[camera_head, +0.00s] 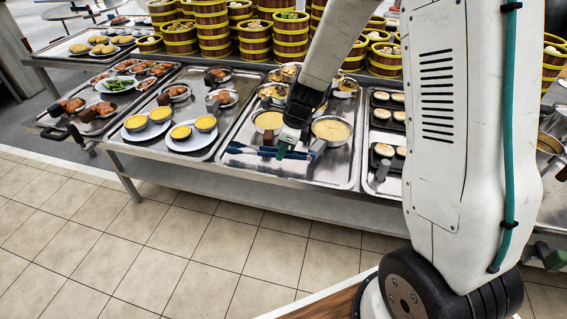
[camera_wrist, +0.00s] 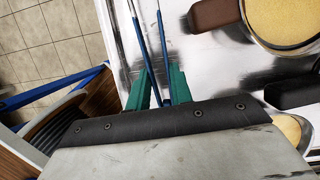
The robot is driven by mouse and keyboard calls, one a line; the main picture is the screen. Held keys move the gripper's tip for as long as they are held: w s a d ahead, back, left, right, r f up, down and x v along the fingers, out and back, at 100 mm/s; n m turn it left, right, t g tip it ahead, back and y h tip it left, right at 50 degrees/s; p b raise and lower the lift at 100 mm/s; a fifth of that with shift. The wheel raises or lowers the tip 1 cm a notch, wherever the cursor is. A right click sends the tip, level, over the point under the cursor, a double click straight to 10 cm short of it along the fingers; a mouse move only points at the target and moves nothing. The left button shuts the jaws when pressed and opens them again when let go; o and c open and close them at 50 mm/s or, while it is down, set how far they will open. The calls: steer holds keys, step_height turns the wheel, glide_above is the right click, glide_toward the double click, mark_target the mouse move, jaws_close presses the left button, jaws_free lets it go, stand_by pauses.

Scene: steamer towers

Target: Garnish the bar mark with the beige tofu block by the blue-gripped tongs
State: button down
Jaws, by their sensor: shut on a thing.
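The blue-gripped tongs (camera_head: 250,150) lie along the front of a metal tray. In the wrist view the two blue grips of the tongs (camera_wrist: 162,50) run between the green fingers of my gripper (camera_wrist: 160,88) and meet near the palm. My gripper (camera_head: 285,148) is shut on the tongs at tray level, by the front edge. The far ends of the tongs leave the wrist view at the top. I cannot make out the beige tofu block or the bar mark in either view.
Pans with yellow contents (camera_head: 331,129) stand close behind my gripper; their dark handles (camera_wrist: 215,14) show beside it. Plates of yellow tarts (camera_head: 194,136) stand on the tray to the left. Stacked bamboo steamers (camera_head: 259,40) line the back. The tiled floor in front is clear.

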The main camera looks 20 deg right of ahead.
steer(key=shift+r, duration=2.8)
